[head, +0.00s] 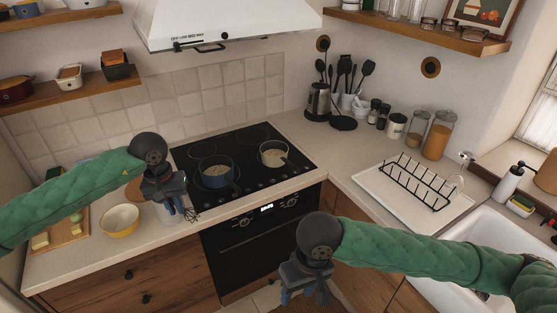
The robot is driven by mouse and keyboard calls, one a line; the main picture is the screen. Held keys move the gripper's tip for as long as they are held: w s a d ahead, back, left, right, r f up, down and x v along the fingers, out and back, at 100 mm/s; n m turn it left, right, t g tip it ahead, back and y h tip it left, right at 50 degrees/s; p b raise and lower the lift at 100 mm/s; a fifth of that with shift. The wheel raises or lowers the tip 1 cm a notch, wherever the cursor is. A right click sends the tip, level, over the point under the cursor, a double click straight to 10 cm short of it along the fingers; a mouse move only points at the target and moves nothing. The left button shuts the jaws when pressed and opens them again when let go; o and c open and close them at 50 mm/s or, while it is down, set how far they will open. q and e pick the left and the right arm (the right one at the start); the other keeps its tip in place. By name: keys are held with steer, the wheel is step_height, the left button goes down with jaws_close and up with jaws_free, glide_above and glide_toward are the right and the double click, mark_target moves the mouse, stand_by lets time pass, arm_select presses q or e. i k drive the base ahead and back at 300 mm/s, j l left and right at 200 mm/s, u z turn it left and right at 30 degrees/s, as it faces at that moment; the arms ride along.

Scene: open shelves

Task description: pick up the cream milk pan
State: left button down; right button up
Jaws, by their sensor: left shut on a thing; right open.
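The cream milk pan (273,158) stands upright on the black stove top (240,158), on its right side, with pale contents inside. A dark blue pan (217,182) with similar contents stands to its left, with its handle towards the front. My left gripper (176,210) is over the counter left of the stove, apart from both pans. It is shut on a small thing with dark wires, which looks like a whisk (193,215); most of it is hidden. My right gripper (306,297) is open and empty, low in front of the oven, well away from the cream milk pan.
A yellow bowl (120,221) and a cutting board (70,235) with food are on the left counter. The range hood (225,20) hangs above the stove. A dish rack (413,185), jars (438,140) and a utensil group (345,90) are to the right. Counter right of the stove is clear.

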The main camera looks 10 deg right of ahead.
mark_target(274, 154)
steer(key=i+l, duration=0.15)
steer(key=i, duration=0.35)
steer(key=i+l, duration=0.15)
steer(key=i, duration=0.35)
steer(key=i+l, duration=0.15)
steer(key=i, duration=0.3)
steer(key=i+l, duration=0.2)
steer(key=i, duration=0.3)
